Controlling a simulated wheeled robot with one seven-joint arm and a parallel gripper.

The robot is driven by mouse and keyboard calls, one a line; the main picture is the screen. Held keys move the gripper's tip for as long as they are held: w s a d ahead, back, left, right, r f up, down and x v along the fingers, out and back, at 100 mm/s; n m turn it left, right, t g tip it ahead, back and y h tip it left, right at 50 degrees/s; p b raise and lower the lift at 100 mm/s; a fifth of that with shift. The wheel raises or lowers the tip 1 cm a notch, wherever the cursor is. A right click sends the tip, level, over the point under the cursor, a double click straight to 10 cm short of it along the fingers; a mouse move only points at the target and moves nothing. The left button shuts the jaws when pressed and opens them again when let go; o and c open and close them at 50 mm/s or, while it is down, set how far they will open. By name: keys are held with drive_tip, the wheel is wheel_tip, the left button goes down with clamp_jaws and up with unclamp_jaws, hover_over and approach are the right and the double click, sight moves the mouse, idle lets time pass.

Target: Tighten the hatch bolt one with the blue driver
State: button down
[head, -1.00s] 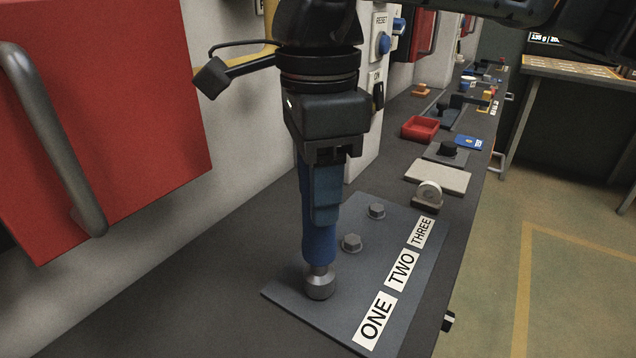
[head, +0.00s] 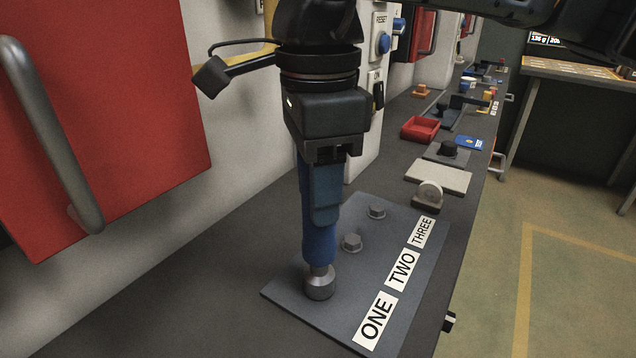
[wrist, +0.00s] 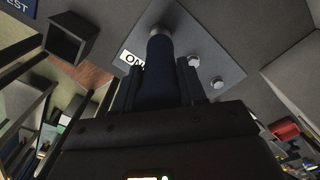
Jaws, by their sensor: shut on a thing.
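My gripper (head: 328,155) is shut on the blue driver (head: 320,235), which stands upright with its grey socket end (head: 320,284) down at the near end of the hatch plate (head: 380,275), beside the label ONE (head: 374,323). Bolt one is not visible; the socket covers that spot. The bolts beside TWO (head: 352,242) and THREE (head: 376,211) stand uncovered on the plate. In the wrist view the driver (wrist: 160,75) runs from between my fingers to the plate (wrist: 205,50), with two bolts showing at its right.
A red cabinet door (head: 110,110) with a grey handle stands at the left. Behind the plate are a round grey part (head: 429,195), a light slab (head: 440,176) and a red bin (head: 420,129). Bare bench lies left of the plate.

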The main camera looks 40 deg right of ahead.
drive_tip(key=shift+r+p, duration=1.35)
drive_tip(key=shift+r, duration=2.15)
